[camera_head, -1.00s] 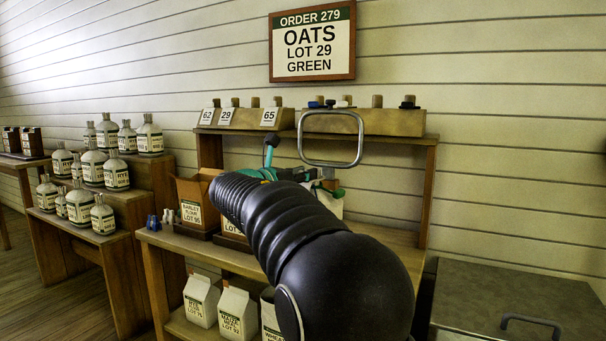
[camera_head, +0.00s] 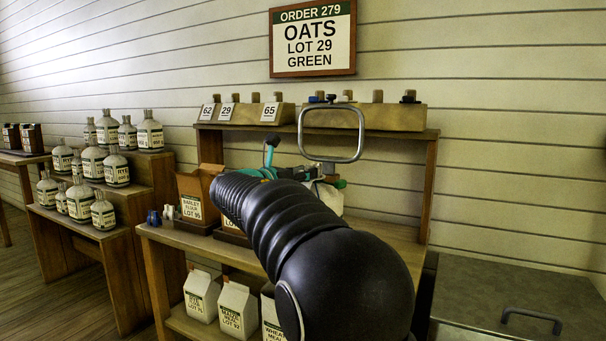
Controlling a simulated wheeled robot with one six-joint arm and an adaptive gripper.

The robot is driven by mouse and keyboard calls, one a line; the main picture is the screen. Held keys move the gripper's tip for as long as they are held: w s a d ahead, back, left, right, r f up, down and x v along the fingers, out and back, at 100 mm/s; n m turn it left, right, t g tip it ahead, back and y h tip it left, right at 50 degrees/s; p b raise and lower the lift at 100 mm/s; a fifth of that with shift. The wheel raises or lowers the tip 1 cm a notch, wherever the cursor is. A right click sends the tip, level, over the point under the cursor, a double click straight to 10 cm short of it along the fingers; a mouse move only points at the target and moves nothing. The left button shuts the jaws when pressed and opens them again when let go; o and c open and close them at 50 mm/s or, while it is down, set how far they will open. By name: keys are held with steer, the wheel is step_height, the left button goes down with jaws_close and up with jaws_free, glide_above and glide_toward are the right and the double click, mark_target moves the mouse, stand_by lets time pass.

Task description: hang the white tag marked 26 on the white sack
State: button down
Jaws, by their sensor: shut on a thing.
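The white sack (camera_head: 329,197) stands on the bench top behind my arm; only part of its pale side shows. My gripper (camera_head: 322,174) is at the sack's upper part, mostly hidden behind my own black arm. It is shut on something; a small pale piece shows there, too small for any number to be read. I cannot tell whether that piece touches the sack. White tags marked 62 (camera_head: 207,111), 29 (camera_head: 227,111) and 65 (camera_head: 269,112) hang on the peg rack (camera_head: 285,116). The peg between 29 and 65 is bare. No number 26 is readable.
A brown barley flour box (camera_head: 196,200) stands left of the sack, with another container beside it. White cartons (camera_head: 238,310) fill the lower shelf. Stepped stands with bottles (camera_head: 116,170) are at left. A metal chest (camera_head: 500,310) is at right.

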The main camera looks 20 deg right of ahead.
steer(key=shift+f, duration=0.35)
stand_by(0.3)
steer(key=c, duration=0.8)
jaws_free()
steer(key=shift+d, duration=0.15)
steer(key=shift+o, duration=0.2)
steer(key=shift+r+p, duration=2.85)
steer(key=shift+r, duration=0.3)
